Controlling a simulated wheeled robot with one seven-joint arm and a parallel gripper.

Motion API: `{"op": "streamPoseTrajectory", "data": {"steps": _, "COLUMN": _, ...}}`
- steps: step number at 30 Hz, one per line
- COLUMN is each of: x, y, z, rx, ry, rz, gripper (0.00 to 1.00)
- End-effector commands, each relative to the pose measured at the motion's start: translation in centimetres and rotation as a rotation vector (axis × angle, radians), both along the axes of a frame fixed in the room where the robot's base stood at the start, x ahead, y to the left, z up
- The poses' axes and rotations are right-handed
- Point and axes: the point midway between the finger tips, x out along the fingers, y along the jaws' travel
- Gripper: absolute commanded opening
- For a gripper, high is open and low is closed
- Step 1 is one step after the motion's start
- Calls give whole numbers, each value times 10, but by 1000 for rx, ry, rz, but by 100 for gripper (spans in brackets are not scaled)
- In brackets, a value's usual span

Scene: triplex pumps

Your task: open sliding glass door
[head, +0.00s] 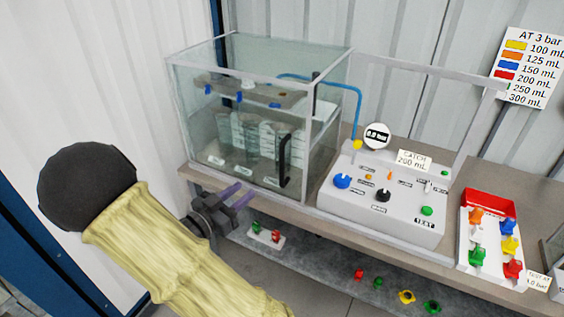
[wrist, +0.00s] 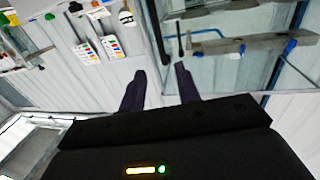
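The glass door (head: 245,150) is the clear front panel of a framed glass box in the head view. It appears to cover the box's front. Its black upright handle (head: 285,160) sits near the panel's right edge. My gripper (head: 238,196) has purple fingers and is low in front of the box, left of and below the handle, apart from it. In the wrist view my gripper (wrist: 161,78) has its two fingers spread with nothing between them. Part of the glass box shows beyond them at upper right; I cannot tell surely which dark bar there is the handle.
A pale rail frame (head: 430,70) extends right from the box. A white control panel (head: 385,200) with knobs stands beside the box. A red-and-white tray (head: 490,235) holds coloured valves. More coloured parts lie on a lower shelf (head: 330,265). A blue post (head: 40,240) stands at left.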

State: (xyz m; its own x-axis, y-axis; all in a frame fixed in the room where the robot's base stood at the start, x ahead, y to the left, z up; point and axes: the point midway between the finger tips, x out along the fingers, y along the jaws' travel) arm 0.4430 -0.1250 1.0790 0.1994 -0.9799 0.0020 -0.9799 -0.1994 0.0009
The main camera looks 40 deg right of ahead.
Motion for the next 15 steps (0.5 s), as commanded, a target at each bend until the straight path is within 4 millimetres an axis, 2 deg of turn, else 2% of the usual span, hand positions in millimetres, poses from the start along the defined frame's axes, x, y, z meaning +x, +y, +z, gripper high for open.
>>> {"op": "streamPoseTrajectory", "data": {"steps": 15, "x": 15, "y": -89, "z": 1, "rx": 0, "ry": 2, "rz": -10, "gripper": 33}}
